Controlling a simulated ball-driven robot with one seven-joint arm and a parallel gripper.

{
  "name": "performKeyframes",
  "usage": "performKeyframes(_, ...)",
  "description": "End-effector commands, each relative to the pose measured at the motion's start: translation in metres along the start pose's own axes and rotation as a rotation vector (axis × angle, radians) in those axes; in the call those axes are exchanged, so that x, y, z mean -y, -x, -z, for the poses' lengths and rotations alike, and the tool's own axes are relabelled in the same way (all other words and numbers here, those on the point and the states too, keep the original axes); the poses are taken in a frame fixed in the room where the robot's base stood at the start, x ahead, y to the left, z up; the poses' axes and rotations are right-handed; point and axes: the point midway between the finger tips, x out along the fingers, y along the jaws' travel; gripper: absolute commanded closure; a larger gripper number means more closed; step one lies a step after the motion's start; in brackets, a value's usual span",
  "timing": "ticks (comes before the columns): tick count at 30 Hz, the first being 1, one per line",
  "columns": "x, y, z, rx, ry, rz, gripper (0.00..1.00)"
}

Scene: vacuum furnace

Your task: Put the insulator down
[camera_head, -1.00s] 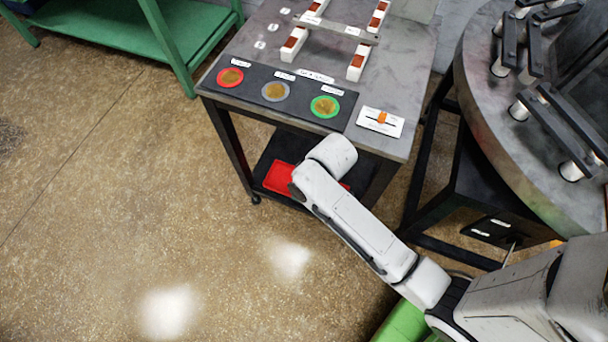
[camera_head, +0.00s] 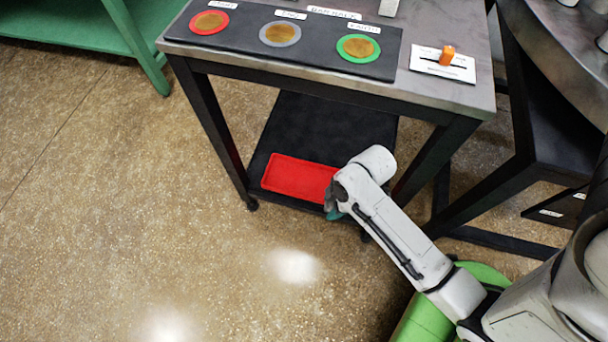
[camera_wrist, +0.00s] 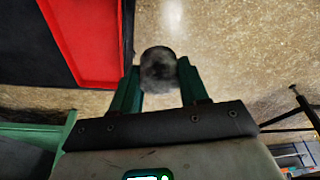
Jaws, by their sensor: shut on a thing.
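The insulator (camera_wrist: 158,68) is a rounded, mottled grey-brown piece in the wrist view, its end seen between the fingertips. My gripper (camera_wrist: 158,88), with two green fingers, is shut on it. In the wrist view a red tray (camera_wrist: 90,40) lies to the left of the insulator, apart from it in the picture. In the head view the red tray (camera_head: 298,177) is on the dark lower shelf of the cart, and my arm's end is at its right side. The gripper and insulator are mostly hidden there behind my own wrist.
The dark lower shelf (camera_head: 330,125) has bare room behind the tray. The cart's top (camera_head: 478,98) overhangs it, with black legs at the corners. A panel with red, grey and green ringed discs (camera_head: 280,35) and an orange slider (camera_head: 446,55) are on top. Open floor lies left.

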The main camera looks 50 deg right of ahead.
Motion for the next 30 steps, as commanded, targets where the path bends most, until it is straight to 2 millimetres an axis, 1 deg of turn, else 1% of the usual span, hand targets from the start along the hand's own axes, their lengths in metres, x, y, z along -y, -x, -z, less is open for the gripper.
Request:
performKeyframes(1, 0.001, -0.006, -0.004, 0.0, 0.004, 0.002, 0.89)
performKeyframes(5, -0.006, -0.012, -0.006, -0.001, 0.013, 0.002, 0.89)
performKeyframes(8, -0.023, -0.021, -0.006, -0.002, 0.013, 0.002, 0.89)
performKeyframes(12, -0.054, -0.037, -0.005, -0.003, 0.011, 0.001, 0.89)
performKeyframes(17, -0.089, -0.054, -0.004, -0.003, 0.012, 0.001, 0.89)
performKeyframes(21, -0.108, -0.079, -0.009, -0.001, 0.011, 0.004, 0.89)
performKeyframes(25, -0.122, -0.094, -0.012, -0.001, 0.012, 0.005, 0.89)
performKeyframes(30, -0.129, -0.1, -0.013, 0.0, 0.013, 0.004, 0.89)
